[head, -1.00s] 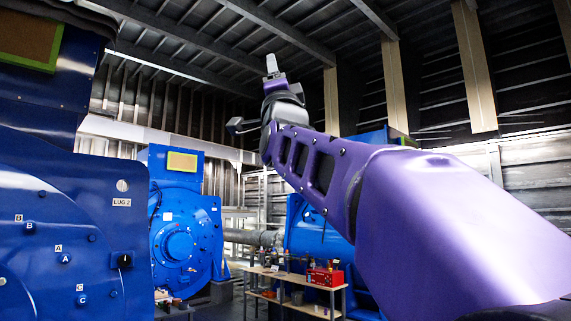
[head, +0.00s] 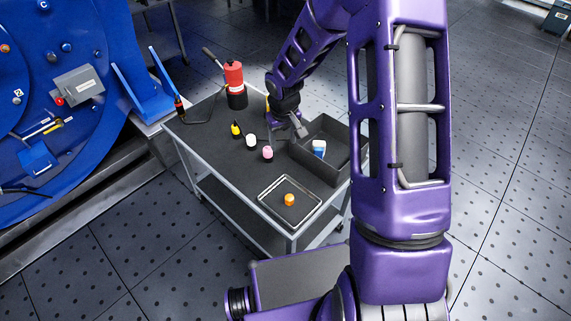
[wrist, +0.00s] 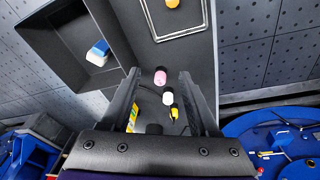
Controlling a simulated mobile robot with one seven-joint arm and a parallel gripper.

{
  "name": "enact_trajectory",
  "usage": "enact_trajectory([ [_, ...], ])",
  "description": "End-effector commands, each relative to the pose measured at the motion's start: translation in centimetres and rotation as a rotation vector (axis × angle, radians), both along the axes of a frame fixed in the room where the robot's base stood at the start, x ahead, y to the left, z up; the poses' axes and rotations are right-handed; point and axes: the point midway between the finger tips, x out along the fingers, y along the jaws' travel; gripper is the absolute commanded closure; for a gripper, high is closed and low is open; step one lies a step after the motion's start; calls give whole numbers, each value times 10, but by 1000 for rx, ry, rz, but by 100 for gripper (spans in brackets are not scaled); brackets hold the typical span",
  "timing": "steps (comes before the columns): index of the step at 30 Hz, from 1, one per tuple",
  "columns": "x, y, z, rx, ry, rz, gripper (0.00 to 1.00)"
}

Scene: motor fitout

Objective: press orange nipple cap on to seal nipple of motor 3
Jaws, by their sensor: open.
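The orange cap (head: 289,199) sits in a shallow metal tray (head: 262,196) at the near end of the cart. In the wrist view the cap (wrist: 172,3) is at the top edge, partly cut off, beyond the fingers. My gripper (head: 300,128) is above the far part of the cart, beside the dark bin and apart from the cap. In the wrist view my gripper (wrist: 160,88) is open, with nothing held between its fingers. A blue motor (head: 75,50) stands at the left. I cannot tell its number or make out the seal nipple.
The cart (head: 212,150) carries pink (head: 267,153), white (head: 250,141) and yellow (head: 236,130) bottles and a red-and-black torch cylinder (head: 234,82). A dark bin (head: 318,176) holds a blue-and-white item (head: 319,148). Perforated floor (head: 120,245) is clear in front.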

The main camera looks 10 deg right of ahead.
Motion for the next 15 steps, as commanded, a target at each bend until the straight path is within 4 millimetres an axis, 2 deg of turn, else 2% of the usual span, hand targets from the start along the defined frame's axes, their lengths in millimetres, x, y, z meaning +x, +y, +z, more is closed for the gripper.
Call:
enact_trajectory([
  [1, -20, -5, -10, 5, 60, 23, 39],
  [3, -41, -7, -20, 7, 119, 62, 39],
  [6, -59, -8, -27, 12, 168, 99, 39],
  [11, -67, -8, -44, 14, 193, 119, 39],
  [15, -67, -7, -74, 15, 194, 119, 39],
])
